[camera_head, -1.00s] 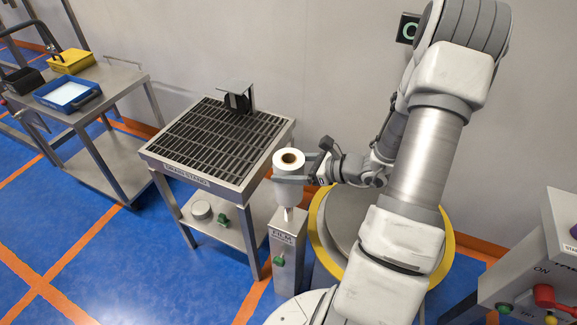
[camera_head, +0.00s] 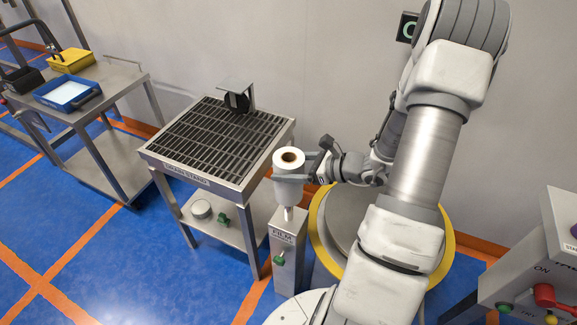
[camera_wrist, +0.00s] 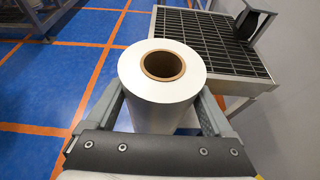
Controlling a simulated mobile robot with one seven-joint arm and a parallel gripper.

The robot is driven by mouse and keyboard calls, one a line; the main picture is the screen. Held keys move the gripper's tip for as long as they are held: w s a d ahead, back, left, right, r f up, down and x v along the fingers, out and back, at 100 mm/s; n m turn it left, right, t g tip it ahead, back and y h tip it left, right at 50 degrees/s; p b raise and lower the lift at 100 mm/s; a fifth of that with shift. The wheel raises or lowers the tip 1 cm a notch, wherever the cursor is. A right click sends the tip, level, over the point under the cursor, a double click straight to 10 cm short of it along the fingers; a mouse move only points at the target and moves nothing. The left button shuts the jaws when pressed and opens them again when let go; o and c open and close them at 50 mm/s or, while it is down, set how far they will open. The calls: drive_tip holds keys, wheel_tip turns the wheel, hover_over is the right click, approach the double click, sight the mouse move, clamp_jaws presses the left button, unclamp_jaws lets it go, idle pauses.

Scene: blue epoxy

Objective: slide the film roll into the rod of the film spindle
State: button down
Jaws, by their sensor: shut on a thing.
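The white film roll (camera_head: 289,160) stands upright in my gripper (camera_head: 290,179), with its brown core opening facing up. In the wrist view, the roll (camera_wrist: 160,112) sits between the two fingers of my gripper (camera_wrist: 161,100), which are shut on its sides. The film spindle (camera_head: 287,238) is a grey metal post on the floor with a lettered label and a green knob. Its pale rod (camera_head: 288,213) shows just below the roll, roughly in line with it. The roll's underside hides the rod's upper end, so I cannot tell whether the rod is inside the core.
A grated stand (camera_head: 168,180) is close to the left of the spindle, with a black and grey bracket (camera_head: 236,97) on top. A yellow-rimmed round platform (camera_head: 318,232) is close on the right. A control box (camera_head: 525,280) stands far right.

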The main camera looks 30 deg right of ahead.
sight(299, 199)
drive_tip(key=shift+f+b, duration=4.75)
drive_tip(key=shift+f, duration=0.9)
unclamp_jaws()
drive_tip(key=shift+p+v, duration=0.85)
drive_tip(key=shift+v, duration=0.95)
drive_tip(key=shift+s+d+r, duration=0.25)
drive_tip(key=shift+s+d, duration=0.2)
drive_tip(key=shift+s, duration=0.1)
drive_tip(key=p+v, duration=0.4)
drive_tip(key=v, duration=1.3)
drive_tip(key=shift+s, duration=0.15)
